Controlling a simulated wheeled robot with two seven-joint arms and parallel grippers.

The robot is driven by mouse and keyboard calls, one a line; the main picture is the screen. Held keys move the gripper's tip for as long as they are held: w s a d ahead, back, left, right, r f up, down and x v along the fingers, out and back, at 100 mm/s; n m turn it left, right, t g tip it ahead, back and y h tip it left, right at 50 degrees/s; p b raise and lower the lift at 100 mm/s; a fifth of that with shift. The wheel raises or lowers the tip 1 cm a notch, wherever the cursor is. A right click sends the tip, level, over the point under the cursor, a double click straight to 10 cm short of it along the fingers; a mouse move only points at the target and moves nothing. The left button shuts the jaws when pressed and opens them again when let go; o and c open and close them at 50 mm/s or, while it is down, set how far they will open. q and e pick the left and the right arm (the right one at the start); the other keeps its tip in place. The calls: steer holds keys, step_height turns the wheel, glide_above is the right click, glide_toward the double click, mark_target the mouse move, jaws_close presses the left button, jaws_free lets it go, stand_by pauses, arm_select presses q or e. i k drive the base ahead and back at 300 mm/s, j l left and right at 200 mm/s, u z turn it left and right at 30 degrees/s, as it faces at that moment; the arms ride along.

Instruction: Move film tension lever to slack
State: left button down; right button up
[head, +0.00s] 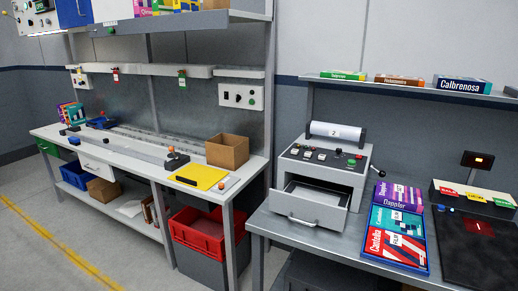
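Neither of my grippers shows in the head view.
Boxes marked Dapplor (398,196) and Castella (395,235) lie right of the machine, the latter in a blue tray. A dark scale plate (475,255) is farther right. The left bench (150,165) holds a cardboard box (227,151) and yellow sheet (200,177). Floor at left is clear.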

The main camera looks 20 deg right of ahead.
mark_target(382, 174)
steer(key=z, duration=1.65)
steer(key=l, duration=0.2)
steer(key=z, duration=0.05)
